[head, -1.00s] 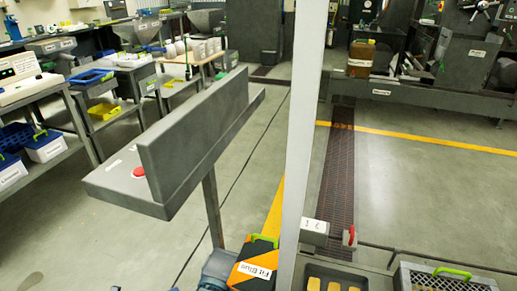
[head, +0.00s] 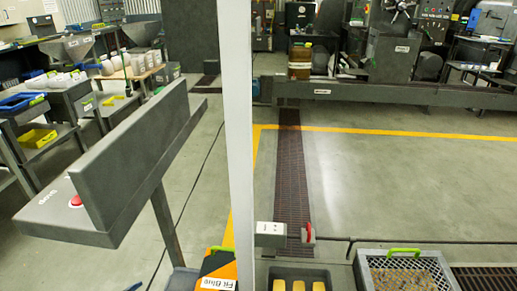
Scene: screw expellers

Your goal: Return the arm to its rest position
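Neither of my grippers shows in the head view, and no part of either arm can be made out with certainty. The arm's rest position cannot be seen here. A grey stand with an upright panel (head: 135,150) and a red button (head: 76,200) fills the left foreground. A pale upright post (head: 236,140) crosses the middle of the view from top to bottom.
An orange and black box (head: 219,268) stands at the bottom centre. Beside it are a dark tray of yellow blocks (head: 299,271) and a grey crate (head: 405,259) with a green handle. Benches line the left. The floor (head: 400,190) at right is open.

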